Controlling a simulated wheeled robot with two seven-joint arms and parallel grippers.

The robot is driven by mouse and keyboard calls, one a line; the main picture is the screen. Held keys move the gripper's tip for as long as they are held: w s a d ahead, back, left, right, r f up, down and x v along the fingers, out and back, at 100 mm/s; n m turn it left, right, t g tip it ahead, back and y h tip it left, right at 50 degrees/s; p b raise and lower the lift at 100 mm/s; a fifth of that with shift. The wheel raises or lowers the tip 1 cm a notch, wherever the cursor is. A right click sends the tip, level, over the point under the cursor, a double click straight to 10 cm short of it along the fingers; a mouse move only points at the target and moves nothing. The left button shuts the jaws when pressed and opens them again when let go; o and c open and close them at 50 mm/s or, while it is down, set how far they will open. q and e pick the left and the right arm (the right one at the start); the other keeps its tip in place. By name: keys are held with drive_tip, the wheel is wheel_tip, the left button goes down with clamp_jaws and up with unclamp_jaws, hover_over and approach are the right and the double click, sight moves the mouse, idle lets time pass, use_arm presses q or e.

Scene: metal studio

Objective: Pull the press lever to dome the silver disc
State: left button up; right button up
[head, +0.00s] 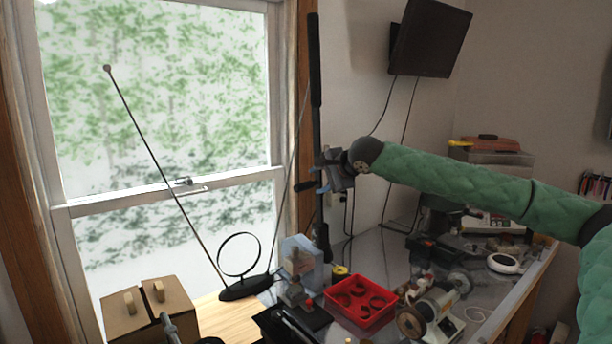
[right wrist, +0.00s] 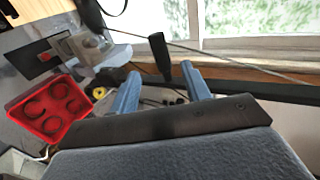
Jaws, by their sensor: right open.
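The press (head: 302,262) is a blue-grey block on the bench; it also shows at upper left in the right wrist view (right wrist: 88,48). A tall, nearly upright black bar (head: 315,62), which looks like its lever, rises above it. My right gripper (head: 318,175) is open beside this bar, partway up. In the right wrist view a black tapered handle (right wrist: 160,56) shows between and beyond the two blue fingers (right wrist: 160,88), with gaps on both sides. Whether it touches a finger cannot be told. I cannot make out the silver disc. My left gripper is out of view.
A red tray (head: 360,318) with round items stands right of the press. A bench grinder (head: 432,312) is farther right.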

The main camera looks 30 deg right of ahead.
sight(306, 185)
drive_tip(key=b+x, duration=0.1)
drive_tip(key=x, duration=0.7)
use_arm(q)
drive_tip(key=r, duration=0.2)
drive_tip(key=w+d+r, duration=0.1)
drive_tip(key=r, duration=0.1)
drive_tip(key=shift+b, duration=0.3)
use_arm(e)
drive_tip(key=shift+w+f, duration=0.1)
drive_tip(key=shift+w, duration=0.2)
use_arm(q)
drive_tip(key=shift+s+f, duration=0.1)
use_arm(e)
clamp_jaws()
drive_tip(key=shift+f, duration=0.1)
